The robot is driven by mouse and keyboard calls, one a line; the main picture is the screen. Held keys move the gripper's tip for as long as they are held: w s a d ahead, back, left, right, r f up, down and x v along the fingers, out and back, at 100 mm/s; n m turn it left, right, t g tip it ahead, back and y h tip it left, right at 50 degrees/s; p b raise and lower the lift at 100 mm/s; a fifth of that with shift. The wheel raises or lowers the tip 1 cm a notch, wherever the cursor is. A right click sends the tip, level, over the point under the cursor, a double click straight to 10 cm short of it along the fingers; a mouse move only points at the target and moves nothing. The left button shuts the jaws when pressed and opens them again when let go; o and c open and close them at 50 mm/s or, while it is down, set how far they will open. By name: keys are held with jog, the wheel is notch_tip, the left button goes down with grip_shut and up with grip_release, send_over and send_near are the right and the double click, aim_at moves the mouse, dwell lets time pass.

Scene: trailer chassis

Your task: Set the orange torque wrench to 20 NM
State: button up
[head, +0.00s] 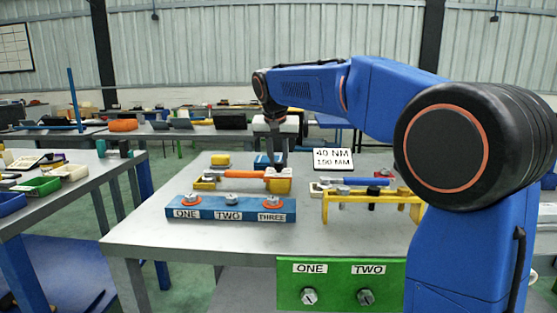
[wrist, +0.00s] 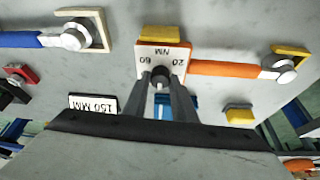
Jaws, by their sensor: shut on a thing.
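The orange torque wrench (head: 243,174) lies across yellow supports on the table. Its orange handle (wrist: 225,68) runs to the right of a white scale plate (wrist: 147,53) in the wrist view. The plate's visible marks read 20, 60 and NM, upside down. A dark round knob (wrist: 160,72) sits at the plate's edge. My gripper (wrist: 160,84) is shut on this knob; it also shows in the head view (head: 279,162), pointing down at the wrench's right end. The fingers hide part of the plate, and I cannot tell where the knob points.
A blue block (head: 220,209) labelled ONE, TWO, THREE is in front. A green panel (head: 340,285) hangs below the table edge.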

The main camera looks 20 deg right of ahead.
jog(key=n, duration=0.2)
jog(key=n+y, duration=0.1)
jog(key=n, duration=0.1)
jog(key=n+y, duration=0.1)
jog(key=n, duration=0.1)
jog(key=shift+d+t, duration=0.25)
jog(key=shift+t, duration=0.05)
jog(key=n+y, duration=0.1)
jog(key=n, duration=0.1)
jog(key=n+y, duration=0.1)
jog(key=n, duration=0.2)
jog(key=shift+d+g, duration=0.2)
jog(key=shift+g, duration=0.2)
jog(key=n, duration=0.2)
jog(key=n+g+y, duration=0.1)
jog(key=n, duration=0.1)
jog(key=n+y, duration=0.1)
jog(key=n, duration=0.2)
jog(key=shift+w+d+g, duration=0.1)
jog(key=shift+w+g, duration=0.15)
jog(key=shift+g, duration=0.15)
jog(key=n+g, duration=0.2)
jog(key=n, duration=0.3)
jog(key=shift+w+n, duration=0.1)
jog(key=shift+n, duration=0.2)
jog(key=o, duration=1)
jog(key=shift+o, duration=0.2)
